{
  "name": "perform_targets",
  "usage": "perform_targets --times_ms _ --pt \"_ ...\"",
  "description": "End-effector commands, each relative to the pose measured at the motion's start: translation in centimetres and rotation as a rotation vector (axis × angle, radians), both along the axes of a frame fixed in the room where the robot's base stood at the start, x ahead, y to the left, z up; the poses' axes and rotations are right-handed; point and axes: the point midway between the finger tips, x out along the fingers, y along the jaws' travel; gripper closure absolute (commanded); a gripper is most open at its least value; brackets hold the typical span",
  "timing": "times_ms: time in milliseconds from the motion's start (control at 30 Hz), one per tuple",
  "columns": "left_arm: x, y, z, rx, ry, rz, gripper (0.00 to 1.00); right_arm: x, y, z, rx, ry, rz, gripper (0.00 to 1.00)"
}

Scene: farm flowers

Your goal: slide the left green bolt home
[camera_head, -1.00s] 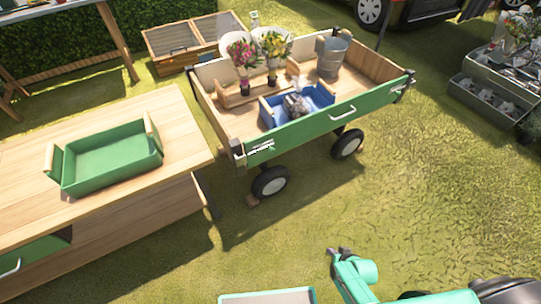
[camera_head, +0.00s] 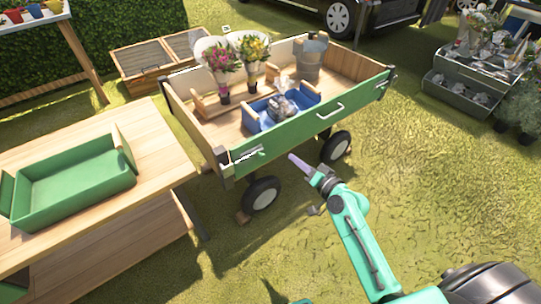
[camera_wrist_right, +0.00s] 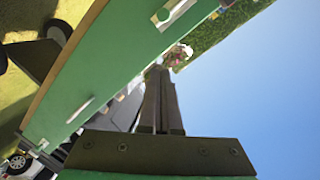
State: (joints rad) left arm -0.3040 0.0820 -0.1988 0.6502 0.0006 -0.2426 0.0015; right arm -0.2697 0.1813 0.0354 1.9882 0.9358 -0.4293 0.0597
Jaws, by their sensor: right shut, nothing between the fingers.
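The left green bolt (camera_head: 247,156) is a metal bolt with a small green knob. It sits near the left end of the cart's green side panel (camera_head: 312,124). In the right wrist view its green knob (camera_wrist_right: 163,15) shows at the top, on the panel. My right gripper (camera_head: 293,158) is shut and empty, in front of the panel and to the right of the bolt, apart from it in the picture. In the right wrist view its closed fingers (camera_wrist_right: 159,75) point up beside the panel. How far the bolt is in is too small to tell. My left gripper is not in view.
The cart holds a blue tray (camera_head: 262,117), bouquets (camera_head: 222,59) and a metal bucket (camera_head: 310,59). A wooden table (camera_head: 146,141) with a green tray (camera_head: 75,184) stands left. Grass in front of the cart is free.

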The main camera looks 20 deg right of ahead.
Motion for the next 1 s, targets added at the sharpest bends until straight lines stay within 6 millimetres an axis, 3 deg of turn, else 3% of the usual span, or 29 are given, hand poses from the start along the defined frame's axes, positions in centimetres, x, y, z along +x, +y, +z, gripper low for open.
perform_targets --times_ms 300,433,633,1000 --pt "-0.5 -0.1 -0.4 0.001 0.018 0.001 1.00 6.0 2.2 -1.1 0.003 -0.001 0.001 1.00" --pt "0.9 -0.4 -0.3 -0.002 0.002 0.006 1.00 8.7 3.1 -1.6 0.002 -0.001 0.001 1.00" --pt "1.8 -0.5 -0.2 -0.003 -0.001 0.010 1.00 8.2 5.4 -4.0 0.003 0.002 0.001 1.00" --pt "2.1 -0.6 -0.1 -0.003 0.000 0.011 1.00 8.1 5.9 -4.4 0.000 0.001 0.001 1.00"
